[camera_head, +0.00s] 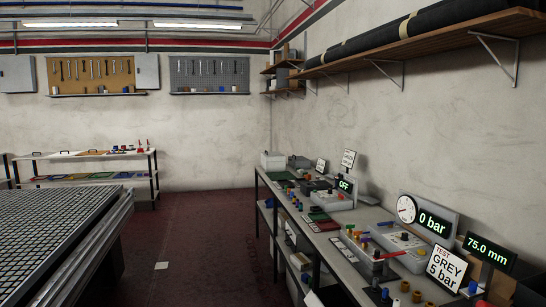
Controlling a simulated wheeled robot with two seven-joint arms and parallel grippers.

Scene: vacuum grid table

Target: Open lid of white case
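A small white box-like case (272,160) stands at the far end of the long workbench (335,262) along the right wall. It is small in the picture, and I cannot tell whether its lid is open or shut. Two pale boxes with coloured knobs also sit on the bench, one by the "OFF" display (345,184) and one by the "0 bar" display (433,222). I cannot tell whether either of these has a lid. Neither of my grippers shows in this view.
A large grid table (55,235) fills the lower left. A dark red floor aisle (200,230) lies clear between it and the workbench, apart from a small pale square (161,266). A shelf rack (85,165) stands at the back left. A wooden shelf (430,45) hangs upper right.

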